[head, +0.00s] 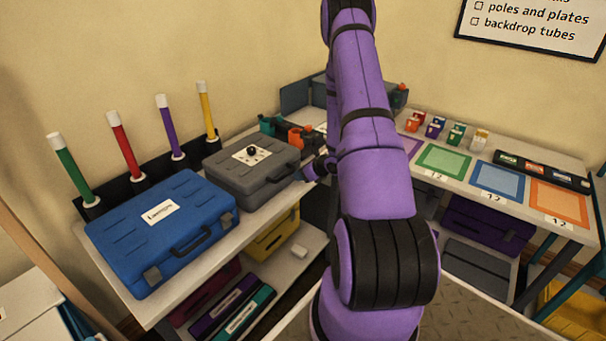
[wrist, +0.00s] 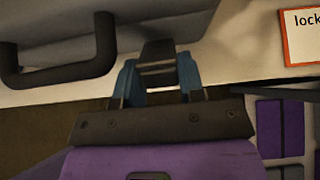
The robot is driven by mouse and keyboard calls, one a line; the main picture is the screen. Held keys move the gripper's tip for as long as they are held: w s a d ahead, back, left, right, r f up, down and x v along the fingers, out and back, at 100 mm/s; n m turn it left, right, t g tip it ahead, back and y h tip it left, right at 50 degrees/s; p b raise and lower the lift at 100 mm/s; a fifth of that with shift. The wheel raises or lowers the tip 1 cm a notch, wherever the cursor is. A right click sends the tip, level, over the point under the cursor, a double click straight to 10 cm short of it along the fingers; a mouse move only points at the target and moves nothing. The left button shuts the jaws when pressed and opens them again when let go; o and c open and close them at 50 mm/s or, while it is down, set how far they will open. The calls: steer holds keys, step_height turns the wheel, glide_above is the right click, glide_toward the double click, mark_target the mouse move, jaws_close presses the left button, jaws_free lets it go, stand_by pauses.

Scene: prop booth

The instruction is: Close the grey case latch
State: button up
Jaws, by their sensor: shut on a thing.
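The grey case (head: 258,179) sits lid down on the shelf top, with a dial and a black knob (head: 252,150) on its lid. In the wrist view its underlit front (wrist: 190,18) and dark handle (wrist: 104,50) fill the upper left. My gripper (wrist: 158,82) is at the case's front edge, right of the handle, with its blue fingers on either side of the dark grey latch (wrist: 157,52). The fingers are shut on the latch. Whether the latch lies flat against the case is not clear. In the head view my arm hides most of the gripper and that latch.
A blue case (head: 160,240) stands left of the grey case. Upright coloured tubes (head: 122,150) stand in a rack behind. An orange and teal item (head: 300,137) lies behind the grey case.

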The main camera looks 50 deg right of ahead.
steer(key=o, duration=0.9)
steer(key=shift+o, duration=0.2)
steer(key=v, duration=1)
steer(key=shift+s+r, duration=0.3)
